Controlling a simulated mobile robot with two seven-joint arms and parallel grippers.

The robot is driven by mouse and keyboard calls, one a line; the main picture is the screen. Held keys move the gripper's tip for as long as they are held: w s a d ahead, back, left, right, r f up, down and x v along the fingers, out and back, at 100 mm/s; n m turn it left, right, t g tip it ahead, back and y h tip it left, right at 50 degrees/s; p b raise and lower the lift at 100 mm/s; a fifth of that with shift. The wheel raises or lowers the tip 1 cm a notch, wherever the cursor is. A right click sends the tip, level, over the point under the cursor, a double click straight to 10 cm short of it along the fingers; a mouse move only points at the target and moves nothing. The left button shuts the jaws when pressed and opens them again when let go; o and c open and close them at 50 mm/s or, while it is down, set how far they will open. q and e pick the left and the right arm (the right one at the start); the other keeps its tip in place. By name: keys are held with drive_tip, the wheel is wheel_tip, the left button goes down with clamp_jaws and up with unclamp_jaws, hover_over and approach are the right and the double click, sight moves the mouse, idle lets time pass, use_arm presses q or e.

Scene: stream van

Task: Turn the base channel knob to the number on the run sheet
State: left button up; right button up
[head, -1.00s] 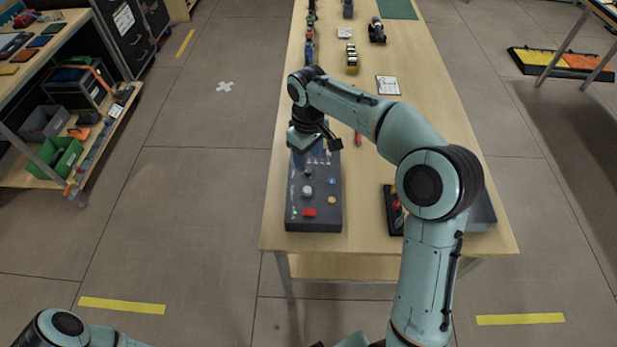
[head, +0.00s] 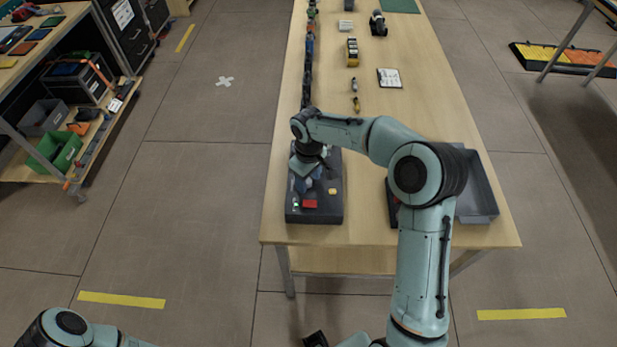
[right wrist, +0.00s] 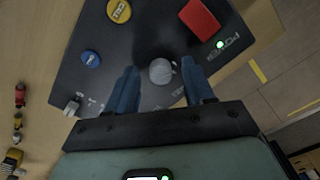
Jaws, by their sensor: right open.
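The dark grey control box (head: 334,208) lies at the near left of the table. My right gripper (head: 309,178) is over the box and hides part of its top. In the right wrist view my right gripper (right wrist: 161,85) is open, with its two blue fingers apart. A round grey knob (right wrist: 161,71) shows between and just beyond the fingertips; whether they touch it I cannot tell. A small white sheet with dark marks (head: 389,78) lies farther back; its writing is too small to read.
The box also bears a red button (right wrist: 199,17), a yellow button (right wrist: 119,11), a blue button (right wrist: 91,58) and a small grey switch (right wrist: 72,106). A grey tray (head: 478,190) stands at the table's right. Small items line the left edge farther back.

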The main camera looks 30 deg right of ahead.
clamp_jaws()
